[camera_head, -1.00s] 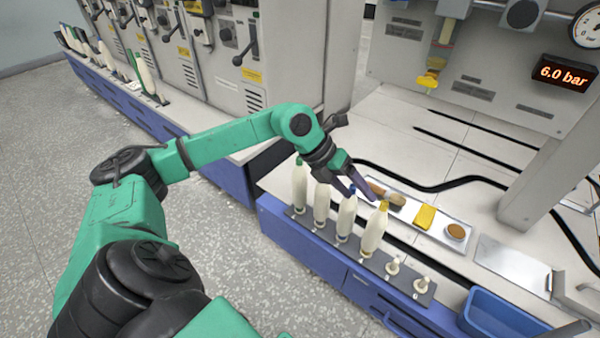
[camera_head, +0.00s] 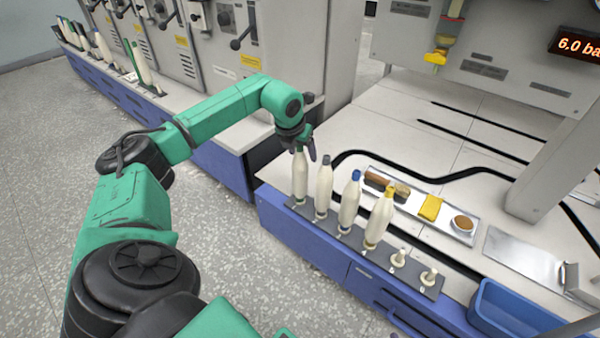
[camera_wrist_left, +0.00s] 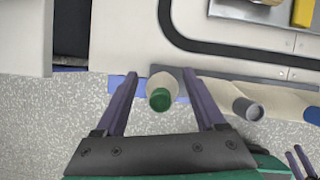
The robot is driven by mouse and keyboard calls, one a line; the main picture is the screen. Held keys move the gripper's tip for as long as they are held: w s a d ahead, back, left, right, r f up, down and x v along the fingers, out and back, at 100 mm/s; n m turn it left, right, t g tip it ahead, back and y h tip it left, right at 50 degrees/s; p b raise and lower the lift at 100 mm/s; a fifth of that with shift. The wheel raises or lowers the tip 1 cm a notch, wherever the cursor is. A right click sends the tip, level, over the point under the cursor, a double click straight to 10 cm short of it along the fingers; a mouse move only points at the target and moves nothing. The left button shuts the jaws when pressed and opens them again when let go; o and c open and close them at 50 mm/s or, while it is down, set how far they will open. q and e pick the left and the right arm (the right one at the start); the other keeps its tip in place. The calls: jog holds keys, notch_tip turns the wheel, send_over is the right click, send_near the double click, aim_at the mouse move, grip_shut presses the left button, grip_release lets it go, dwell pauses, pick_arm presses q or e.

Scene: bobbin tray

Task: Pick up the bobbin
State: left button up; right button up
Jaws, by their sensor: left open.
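A white bobbin with a green top (camera_head: 300,175) stands upright at the left end of a dark peg tray (camera_head: 340,238). In the left wrist view the green-topped bobbin (camera_wrist_left: 160,92) shows from above, between the two purple fingers of my left gripper (camera_wrist_left: 160,78), with gaps at both sides. In the head view my open left gripper (camera_head: 304,150) is at the bobbin's top and partly covers it. Bobbins with a grey top (camera_head: 324,190), a blue top (camera_head: 350,200) and a yellow top (camera_head: 380,218) stand to its right. Purple fingers, apparently my right gripper's (camera_wrist_left: 300,162), show at the wrist view's lower right corner.
Two bare pegs (camera_head: 398,257) are at the tray's right end. Behind the row lies a metal tray (camera_head: 408,207) with brushes, a yellow block and a round brown item. A blue bin (camera_head: 505,312) is at lower right. A black cable (camera_head: 435,180) crosses the worktop.

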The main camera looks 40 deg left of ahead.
pick_arm(q)
jog(key=shift+w, duration=0.1)
grip_shut()
jog(key=shift+f, duration=0.15)
dwell(1.2)
